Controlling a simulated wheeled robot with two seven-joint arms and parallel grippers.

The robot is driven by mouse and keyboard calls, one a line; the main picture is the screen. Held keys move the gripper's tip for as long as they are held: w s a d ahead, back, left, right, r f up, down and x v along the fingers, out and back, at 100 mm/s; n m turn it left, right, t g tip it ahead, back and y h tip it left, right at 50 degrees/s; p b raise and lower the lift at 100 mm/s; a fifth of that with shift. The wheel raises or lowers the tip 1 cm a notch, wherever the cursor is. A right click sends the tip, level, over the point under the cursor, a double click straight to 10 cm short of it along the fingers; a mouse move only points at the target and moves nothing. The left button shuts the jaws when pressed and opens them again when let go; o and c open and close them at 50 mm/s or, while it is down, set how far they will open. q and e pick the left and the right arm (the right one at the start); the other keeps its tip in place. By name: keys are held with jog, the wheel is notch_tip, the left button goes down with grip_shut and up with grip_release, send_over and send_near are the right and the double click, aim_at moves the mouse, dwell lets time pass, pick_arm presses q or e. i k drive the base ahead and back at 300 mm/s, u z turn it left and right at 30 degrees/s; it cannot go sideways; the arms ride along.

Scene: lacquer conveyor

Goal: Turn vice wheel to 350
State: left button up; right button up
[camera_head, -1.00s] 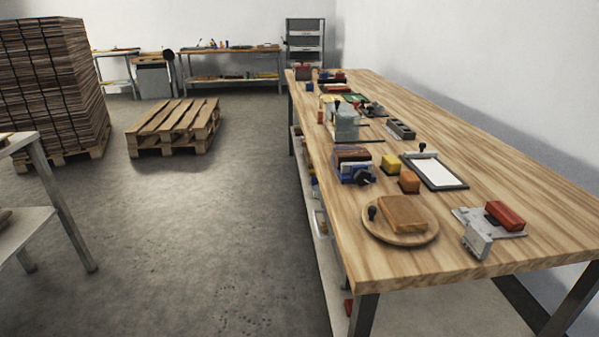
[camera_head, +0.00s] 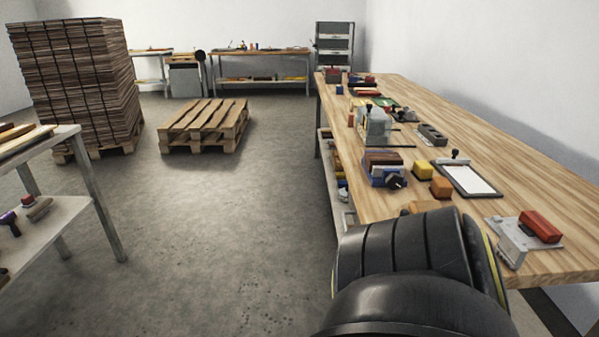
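A small blue vice (camera_head: 374,178) with a dark wooden block (camera_head: 382,158) in its jaws stands near the left edge of the long wooden workbench. A dark wheel or knob (camera_head: 396,182) shows at its near right side; its setting is too small to read. A black link of my arm covers the near left corner of the bench. Neither gripper is in view.
On the workbench (camera_head: 560,262), yellow and orange blocks (camera_head: 441,187), a clipboard (camera_head: 468,180) and a grey fixture with a red block (camera_head: 540,226) lie to the right. A pallet (camera_head: 204,125) stands on the open floor. A shelf table (camera_head: 106,215) is at left.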

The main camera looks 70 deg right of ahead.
aim_at(394, 181)
jog(key=u, duration=0.55)
jog(key=k, duration=1.85)
jog(key=z, duration=0.1)
